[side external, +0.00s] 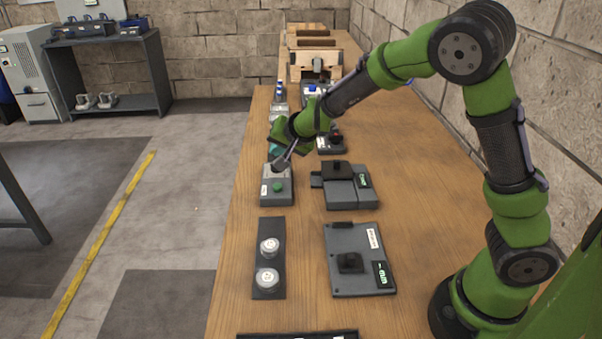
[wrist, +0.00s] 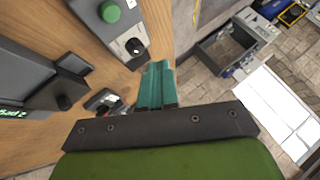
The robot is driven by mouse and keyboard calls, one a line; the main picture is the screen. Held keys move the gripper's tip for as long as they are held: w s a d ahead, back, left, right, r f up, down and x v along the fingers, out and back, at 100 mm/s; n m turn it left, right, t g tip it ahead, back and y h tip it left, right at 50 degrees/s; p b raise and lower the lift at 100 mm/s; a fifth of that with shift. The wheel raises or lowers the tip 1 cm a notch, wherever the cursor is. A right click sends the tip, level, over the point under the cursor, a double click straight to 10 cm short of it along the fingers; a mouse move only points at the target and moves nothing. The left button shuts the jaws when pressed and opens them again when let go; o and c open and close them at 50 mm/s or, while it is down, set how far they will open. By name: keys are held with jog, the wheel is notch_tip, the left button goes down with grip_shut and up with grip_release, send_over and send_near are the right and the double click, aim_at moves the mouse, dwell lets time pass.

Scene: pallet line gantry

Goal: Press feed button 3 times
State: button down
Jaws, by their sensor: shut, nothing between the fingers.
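A green round button (side external: 278,187) sits on a grey control box (side external: 283,199) near the table's left edge; the label is too small to read, so I cannot confirm it is the feed button. In the wrist view the green button (wrist: 110,12) is at the top, with a black knob (wrist: 133,46) on the same box. My gripper (side external: 275,151) is near the box's far, knob end, apart from the button. In the wrist view its teal fingers (wrist: 157,66) are together and empty, beside the box's end. The exact height above the table cannot be told.
A dark device with a green display (side external: 350,187) stands right of the box. Nearer are a dark tray with two round silver parts (side external: 267,224) and a grey panel (side external: 340,280). More devices and a wooden crate (side external: 312,60) stand farther back. Bare wood lies between the rows.

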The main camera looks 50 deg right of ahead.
aim_at(281, 187)
jog(key=shift+f, duration=3.8)
jog(key=shift+f, duration=0.1)
jog(key=shift+f, duration=0.35)
jog(key=shift+f, duration=0.5)
jog(key=shift+r, duration=0.95)
jog(key=shift+r, duration=2.55)
